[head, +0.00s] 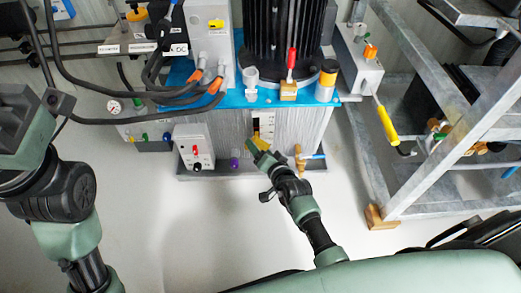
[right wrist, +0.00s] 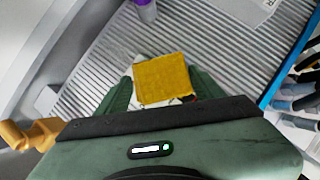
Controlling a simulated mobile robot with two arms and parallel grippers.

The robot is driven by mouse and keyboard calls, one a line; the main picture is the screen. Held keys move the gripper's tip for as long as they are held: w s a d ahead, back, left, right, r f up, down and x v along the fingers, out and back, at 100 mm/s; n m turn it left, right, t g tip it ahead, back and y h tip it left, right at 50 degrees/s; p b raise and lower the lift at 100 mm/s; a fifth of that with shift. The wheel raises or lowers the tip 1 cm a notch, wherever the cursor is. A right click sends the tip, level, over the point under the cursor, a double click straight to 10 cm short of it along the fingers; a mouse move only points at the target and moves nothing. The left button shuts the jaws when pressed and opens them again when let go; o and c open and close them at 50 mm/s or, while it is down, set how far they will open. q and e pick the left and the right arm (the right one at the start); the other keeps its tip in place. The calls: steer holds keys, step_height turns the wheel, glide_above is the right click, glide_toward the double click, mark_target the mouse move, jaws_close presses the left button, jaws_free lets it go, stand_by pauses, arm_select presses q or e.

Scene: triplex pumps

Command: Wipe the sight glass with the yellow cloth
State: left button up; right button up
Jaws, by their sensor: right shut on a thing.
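The sight glass (head: 263,124) is a narrow upright white strip with dark marks on the front of the grey ribbed tank. My right gripper (head: 262,152) is at its lower end and hides that part. In the right wrist view the yellow cloth (right wrist: 164,79), a flat square pad, sits between the green fingers of my right gripper (right wrist: 160,92), which is shut on it. White edges of the sight glass plate show around the cloth. The cloth is close in front of the plate; whether it touches cannot be told.
Above is the blue tank top (head: 260,97) with a red-handled valve (head: 291,63). A grey box with knobs (head: 194,147) and a purple cap (head: 234,159) are left of the sight glass, a brass valve (head: 299,158) right. A metal frame (head: 408,180) stands farther right.

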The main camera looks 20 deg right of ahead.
mark_target(267, 144)
steer(key=shift+w+d, duration=0.1)
steer(key=shift+w, duration=0.25)
steer(key=shift+w+d, duration=0.1)
steer(key=shift+w, duration=0.25)
steer(key=shift+w+d, duration=0.1)
steer(key=shift+w, duration=0.25)
steer(key=shift+d, duration=0.1)
steer(key=shift+s+d, duration=0.2)
steer(key=shift+d, duration=0.3)
steer(key=shift+s+d, duration=0.2)
steer(key=shift+d, duration=0.3)
steer(key=shift+s+d, duration=0.25)
steer(key=shift+d, duration=0.5)
steer(key=shift+w+d+r+p, duration=0.1)
steer(key=shift+p, duration=0.25)
